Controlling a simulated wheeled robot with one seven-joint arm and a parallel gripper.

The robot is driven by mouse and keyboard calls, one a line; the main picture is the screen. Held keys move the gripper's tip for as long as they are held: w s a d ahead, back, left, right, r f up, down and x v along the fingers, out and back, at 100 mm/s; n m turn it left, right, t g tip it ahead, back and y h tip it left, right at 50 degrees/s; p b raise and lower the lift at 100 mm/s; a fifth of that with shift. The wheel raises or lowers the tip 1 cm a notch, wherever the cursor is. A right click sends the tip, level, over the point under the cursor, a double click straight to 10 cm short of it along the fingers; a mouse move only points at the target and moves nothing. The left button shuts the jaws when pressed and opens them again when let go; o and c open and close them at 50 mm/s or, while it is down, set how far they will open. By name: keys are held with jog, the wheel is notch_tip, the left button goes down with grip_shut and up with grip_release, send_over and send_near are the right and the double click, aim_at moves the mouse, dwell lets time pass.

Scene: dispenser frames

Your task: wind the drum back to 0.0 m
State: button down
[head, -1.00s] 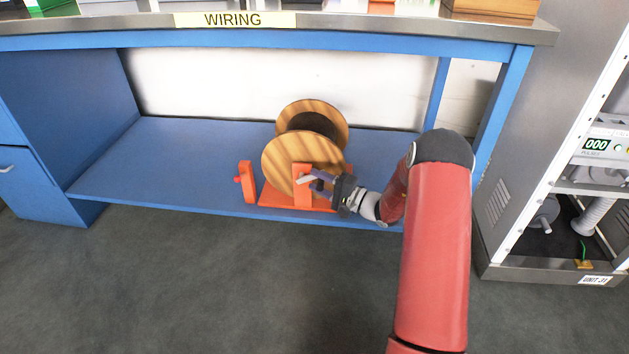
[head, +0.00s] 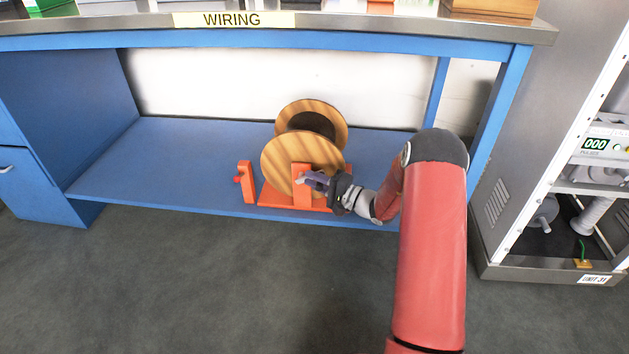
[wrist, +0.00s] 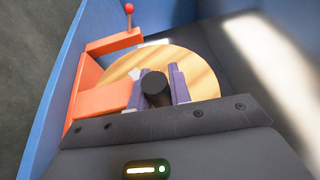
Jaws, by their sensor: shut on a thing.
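The drum (head: 290,160) has striped wooden flanges and a dark core, and sits in an orange stand (head: 302,190) on the blue shelf. My gripper (head: 312,181) is at the front of the stand, in front of the near flange. In the wrist view its purple fingers (wrist: 160,88) are shut on a dark round crank grip (wrist: 155,84). The near flange (wrist: 190,66) fills the space beyond the fingers. Most of the crank is hidden behind my fingers. I see no readable length figure on the drum.
An orange post with a red knob (head: 245,182) stands left of the drum; the red knob also shows in the wrist view (wrist: 129,9). The shelf (head: 170,155) is clear to the left. The bench top edge (head: 350,23) overhangs. A grey rack (head: 510,190) stands at right.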

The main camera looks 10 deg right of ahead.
jog(key=shift+r, duration=0.1)
jog(key=w+a+r+n+g+h+p, duration=0.1)
jog(key=a+r+n+g+h, duration=0.1)
jog(key=a+g+h, duration=0.3)
jog(key=n+h, duration=0.1)
jog(key=h, duration=0.3)
jog(key=shift+w+a+r+g, duration=0.15)
jog(key=shift+w+g, duration=0.15)
jog(key=shift+w, duration=0.05)
dwell(0.3)
dwell(0.4)
jog(key=c, duration=1.3)
grip_release()
